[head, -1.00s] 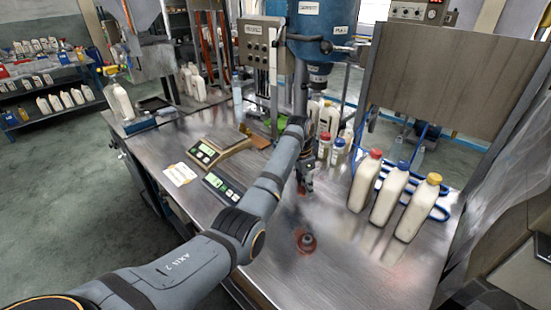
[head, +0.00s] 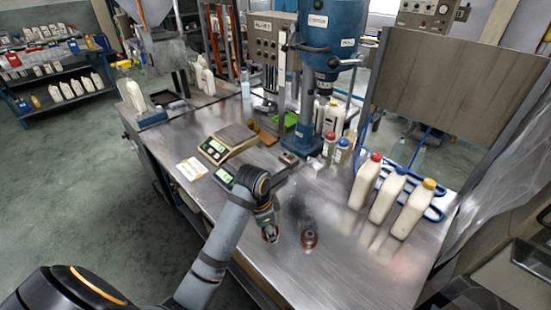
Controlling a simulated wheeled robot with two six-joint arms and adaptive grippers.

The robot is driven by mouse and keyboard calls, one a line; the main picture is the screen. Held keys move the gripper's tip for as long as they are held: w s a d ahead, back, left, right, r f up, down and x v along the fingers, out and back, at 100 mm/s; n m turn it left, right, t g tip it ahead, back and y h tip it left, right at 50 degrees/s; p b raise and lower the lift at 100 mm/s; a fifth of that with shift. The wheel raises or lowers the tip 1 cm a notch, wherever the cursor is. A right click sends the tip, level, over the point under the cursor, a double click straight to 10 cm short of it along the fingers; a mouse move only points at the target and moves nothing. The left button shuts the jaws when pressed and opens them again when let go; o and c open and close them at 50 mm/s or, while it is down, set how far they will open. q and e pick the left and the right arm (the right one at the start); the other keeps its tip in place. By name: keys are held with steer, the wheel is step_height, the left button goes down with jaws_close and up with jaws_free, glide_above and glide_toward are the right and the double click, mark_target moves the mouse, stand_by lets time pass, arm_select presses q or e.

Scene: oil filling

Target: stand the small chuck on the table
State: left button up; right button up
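My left gripper (head: 267,222) points down low over the bench near its front edge. Its fingertips are small and partly hidden, so I cannot tell whether they are open or shut, or whether they hold a chuck. A reddish round patch (head: 270,236) shows right under the fingertips. To its right, apart from the gripper, a small dark chuck-like piece (head: 309,236) stands upright on a reddish round base or mark on the metal table (head: 345,275). My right gripper is not in view.
Scales (head: 227,143) sit at the back left. A blue drill press (head: 331,40) stands behind. The front right of the table is clear.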

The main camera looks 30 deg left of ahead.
arm_select(q)
steer(key=shift+s, duration=0.1)
steer(key=shift+w+a+f+b, duration=0.15)
steer(key=shift+w+f+b, duration=0.1)
steer(key=shift+b, duration=0.1)
steer(key=w+a+f+b, duration=0.1)
steer(key=w+f, duration=0.1)
steer(key=w, duration=0.1)
steer(key=w+a+f, duration=0.2)
steer(key=w+f, duration=0.1)
steer(key=w, duration=0.1)
steer(key=w+a+f+b, duration=0.1)
steer(key=w+a+f, duration=0.1)
steer(key=w+f, duration=0.1)
steer(key=shift+w+a+b, duration=0.25)
steer(key=shift+w+b, duration=0.05)
steer(key=shift+w, duration=0.3)
steer(key=shift+w+a+f, duration=0.15)
steer(key=shift+w+f, duration=0.3)
steer(key=shift+f, duration=0.2)
step_height(320, 180, down, 3)
steer(key=shift+a+p, duration=0.1)
steer(key=shift+p, duration=0.35)
steer(key=shift+f, duration=0.15)
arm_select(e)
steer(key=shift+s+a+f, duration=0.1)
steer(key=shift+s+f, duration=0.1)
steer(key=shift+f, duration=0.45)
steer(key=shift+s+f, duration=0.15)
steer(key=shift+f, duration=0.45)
